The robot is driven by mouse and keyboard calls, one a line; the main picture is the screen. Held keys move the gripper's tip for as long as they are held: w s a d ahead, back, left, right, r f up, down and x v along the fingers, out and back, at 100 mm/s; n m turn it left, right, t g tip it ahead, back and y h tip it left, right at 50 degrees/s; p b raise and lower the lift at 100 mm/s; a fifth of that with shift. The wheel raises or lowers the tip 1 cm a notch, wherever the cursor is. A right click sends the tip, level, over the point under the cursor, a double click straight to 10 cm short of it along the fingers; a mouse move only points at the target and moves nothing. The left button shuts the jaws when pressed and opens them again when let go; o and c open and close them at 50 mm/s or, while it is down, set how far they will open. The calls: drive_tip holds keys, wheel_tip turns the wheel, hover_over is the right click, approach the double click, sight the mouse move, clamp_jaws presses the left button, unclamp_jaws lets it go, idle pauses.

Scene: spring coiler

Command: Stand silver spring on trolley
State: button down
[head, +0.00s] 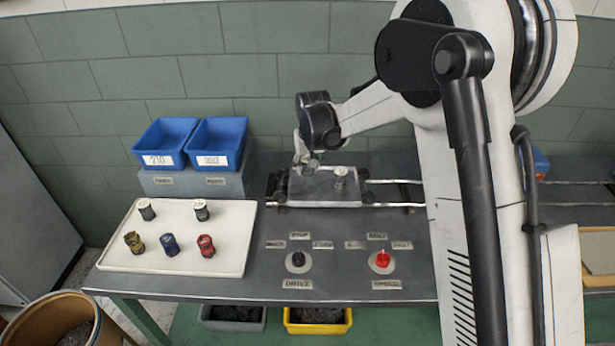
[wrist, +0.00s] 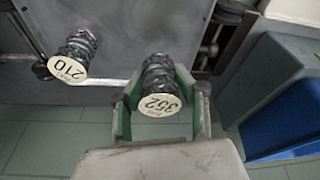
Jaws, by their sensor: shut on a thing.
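The trolley (head: 318,190) is a flat grey plate on two rails; its surface also fills the top of the wrist view (wrist: 120,25). A dark metallic spring with a white cap marked 210 (wrist: 74,67) stands on it; it also shows in the head view (head: 340,177). My gripper (wrist: 158,95) is shut on another dark metallic spring, its white cap marked 352 (wrist: 160,104). In the head view my gripper (head: 305,163) is at the trolley's left part, and the held spring is hidden. I cannot tell whether the held spring touches the plate.
A white tray (head: 120,262) at left holds several springs. Two blue bins (head: 165,140) stand on a grey block behind it; one blue bin is close at right in the wrist view (wrist: 285,110). Black (head: 298,260) and red knobs (head: 382,260) are in front.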

sight(307, 184)
drive_tip(key=shift+f, duration=2)
drive_tip(key=shift+f, duration=0.2)
drive_tip(key=c, duration=1.3)
unclamp_jaws()
drive_tip(key=shift+c, duration=0.2)
drive_tip(key=shift+r, duration=0.15)
drive_tip(key=v, duration=1.2)
